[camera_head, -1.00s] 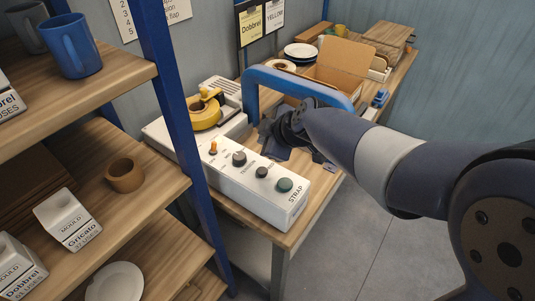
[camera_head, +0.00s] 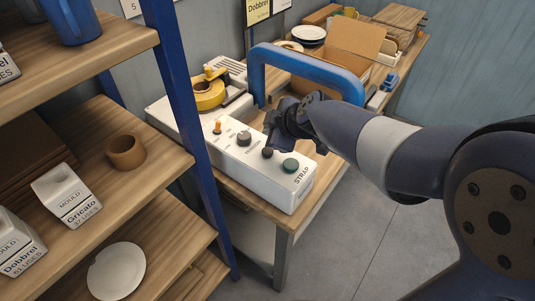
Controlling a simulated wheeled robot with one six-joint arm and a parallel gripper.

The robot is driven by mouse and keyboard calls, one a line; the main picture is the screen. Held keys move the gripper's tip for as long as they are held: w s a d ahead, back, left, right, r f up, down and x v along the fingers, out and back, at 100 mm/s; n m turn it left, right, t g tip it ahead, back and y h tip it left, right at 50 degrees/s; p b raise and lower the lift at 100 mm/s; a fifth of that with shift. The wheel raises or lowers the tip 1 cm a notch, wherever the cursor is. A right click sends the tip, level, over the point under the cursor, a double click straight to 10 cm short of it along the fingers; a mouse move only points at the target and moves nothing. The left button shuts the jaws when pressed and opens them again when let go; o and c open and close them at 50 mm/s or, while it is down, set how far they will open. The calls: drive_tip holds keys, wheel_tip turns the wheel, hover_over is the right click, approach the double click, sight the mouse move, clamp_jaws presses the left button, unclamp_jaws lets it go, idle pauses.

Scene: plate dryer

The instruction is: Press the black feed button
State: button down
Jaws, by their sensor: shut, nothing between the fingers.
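The white strapping machine (camera_head: 299,190), marked STRAP, stands on the wooden table. Its control panel has an orange toggle (camera_head: 217,127), a larger black knob (camera_head: 244,138), a small black button (camera_head: 267,153) and a dark green button (camera_head: 290,165). Any label at the small black button is too small or hidden to read. My gripper (camera_head: 271,145) is shut and empty, with its fingertips just above or at the small black button. I cannot tell whether they touch it.
The blue arch (camera_head: 310,65) of the machine rises close behind my gripper. An open cardboard box (camera_head: 350,48) and plates (camera_head: 309,34) stand farther back. A blue-posted shelf (camera_head: 180,120) with mugs and moulds fills the left. The floor at the right is clear.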

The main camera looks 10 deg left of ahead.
sight(270, 153)
wheel_tip(270, 153, down, 2)
drive_tip(key=shift+f+b, duration=0.1)
drive_tip(key=shift+b, duration=0.3)
wheel_tip(270, 153, down, 2)
drive_tip(key=b, duration=0.2)
drive_tip(key=shift+b, duration=0.4)
drive_tip(key=shift+f, duration=0.15)
idle(1.2)
drive_tip(key=shift+f+b, duration=0.25)
drive_tip(key=shift+b, duration=0.55)
drive_tip(key=shift+f+b, duration=0.55)
drive_tip(key=shift+b, duration=0.25)
idle(0.4)
drive_tip(key=shift+r, duration=0.1)
drive_tip(key=shift+r+p, duration=0.5)
drive_tip(key=shift+r, duration=0.4)
drive_tip(key=shift+r+p, duration=1.4)
drive_tip(key=shift+r, duration=1.1)
